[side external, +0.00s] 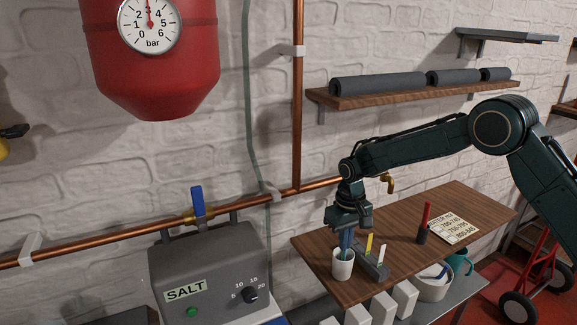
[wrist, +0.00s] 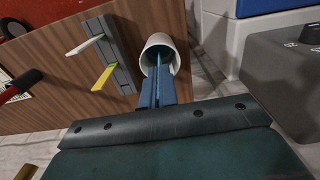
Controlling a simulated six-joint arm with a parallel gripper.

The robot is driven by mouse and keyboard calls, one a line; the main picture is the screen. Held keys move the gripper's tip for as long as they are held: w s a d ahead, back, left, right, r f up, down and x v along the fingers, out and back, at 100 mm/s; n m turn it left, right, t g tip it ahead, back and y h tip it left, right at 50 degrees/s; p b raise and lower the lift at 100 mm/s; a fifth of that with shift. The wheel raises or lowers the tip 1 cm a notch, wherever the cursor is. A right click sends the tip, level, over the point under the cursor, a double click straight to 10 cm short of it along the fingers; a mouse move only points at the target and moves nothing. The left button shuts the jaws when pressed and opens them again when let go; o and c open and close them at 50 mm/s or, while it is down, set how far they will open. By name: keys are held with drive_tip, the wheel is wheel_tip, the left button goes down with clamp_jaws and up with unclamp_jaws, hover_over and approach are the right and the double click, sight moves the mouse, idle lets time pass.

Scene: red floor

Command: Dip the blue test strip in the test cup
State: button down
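The white test cup (side external: 343,265) stands upright near the left end of the wooden shelf; it also shows in the wrist view (wrist: 174,42). My gripper (side external: 346,246) points down directly above the cup's mouth. Its blue fingers are close together in the wrist view (wrist: 158,82). They are shut on the thin blue test strip (wrist: 158,58), whose lower part reaches inside the cup's rim. Whether its tip touches anything inside is hidden. A grey rack (side external: 372,268) beside the cup holds a yellow strip (side external: 369,243) and a white strip (side external: 382,250).
A grey SALT unit (side external: 205,265) is at the left. Copper pipe (side external: 110,242) runs along the wall.

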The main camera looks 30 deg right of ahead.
drive_tip(key=shift+f, duration=1.95)
idle(1.2)
drive_tip(key=shift+r, duration=5.25)
drive_tip(key=s+d+f, duration=0.3)
drive_tip(key=s, duration=0.4)
drive_tip(key=s+d+f, duration=0.4)
drive_tip(key=s, duration=0.3)
drive_tip(key=shift+s+d, duration=0.25)
drive_tip(key=shift+s, duration=0.05)
